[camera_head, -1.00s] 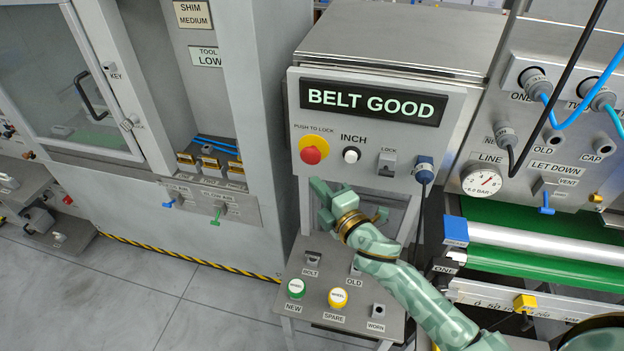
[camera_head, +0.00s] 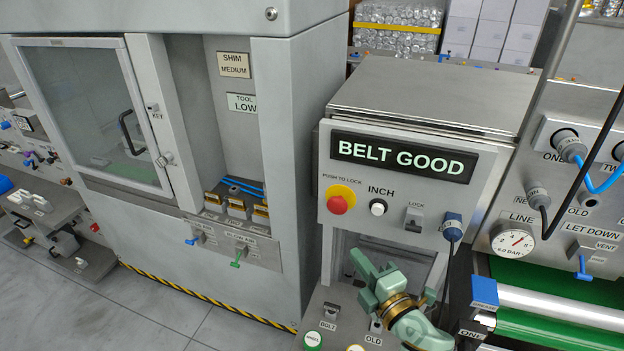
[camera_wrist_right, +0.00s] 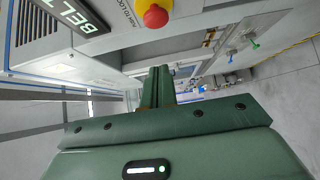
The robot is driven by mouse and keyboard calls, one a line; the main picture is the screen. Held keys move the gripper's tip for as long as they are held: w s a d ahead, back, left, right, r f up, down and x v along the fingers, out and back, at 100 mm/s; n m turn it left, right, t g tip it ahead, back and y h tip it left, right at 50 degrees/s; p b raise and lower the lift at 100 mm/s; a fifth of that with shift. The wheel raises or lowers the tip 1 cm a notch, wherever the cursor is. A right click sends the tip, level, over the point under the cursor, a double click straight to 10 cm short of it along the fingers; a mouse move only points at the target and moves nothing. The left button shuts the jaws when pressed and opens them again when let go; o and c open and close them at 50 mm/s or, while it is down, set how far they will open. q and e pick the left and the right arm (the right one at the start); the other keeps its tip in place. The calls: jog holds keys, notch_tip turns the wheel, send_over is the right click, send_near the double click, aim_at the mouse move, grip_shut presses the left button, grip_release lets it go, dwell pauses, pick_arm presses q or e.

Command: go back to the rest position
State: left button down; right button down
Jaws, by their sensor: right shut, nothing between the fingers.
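My right gripper (camera_head: 362,280) is green and stands in front of the lower part of the grey control box, below its buttons. Its fingers are together and hold nothing; they also show closed in the right wrist view (camera_wrist_right: 158,88). The control box has a lit sign reading BELT GOOD (camera_head: 404,157), a red push button (camera_head: 337,205) on a yellow disc, a white INCH button (camera_head: 378,207) and a LOCK switch (camera_head: 413,218). The red button also shows above the fingers in the right wrist view (camera_wrist_right: 156,15). My left gripper is not in view.
A grey cabinet (camera_head: 284,130) with a glass door (camera_head: 90,110) stands on the left. A green belt (camera_head: 560,335) and a LINE gauge (camera_head: 514,243) are on the right. A shelf with labelled knobs (camera_head: 313,341) sits below the gripper. Grey floor is open at lower left.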

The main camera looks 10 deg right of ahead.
jog(key=s+d+f+m+g+h, duration=0.3)
jog(key=s+d+m+g+h, duration=0.15)
jog(key=s+m, duration=0.35)
jog(key=s+d+f+m+g+h, duration=0.2)
jog(key=s+d+m+g+h, duration=0.3)
jog(key=s, duration=0.5)
jog(key=s+a+f+g+y+b, duration=0.2)
jog(key=a+f, duration=0.1)
jog(key=f, duration=1.2)
jog(key=s+a+f+g+y+b, duration=0.2)
jog(key=f+y, duration=0.1)
jog(key=f, duration=1.3)
jog(key=s+f+m+g+y+b, duration=0.1)
jog(key=s+f+m+g+b, duration=0.1)
jog(key=s+f, duration=1.6)
jog(key=shift+s+m+g+b, duration=0.3)
jog(key=shift+s+m+g, duration=0.25)
jog(key=shift+s+m, duration=0.25)
jog(key=shift+f, duration=0.1)
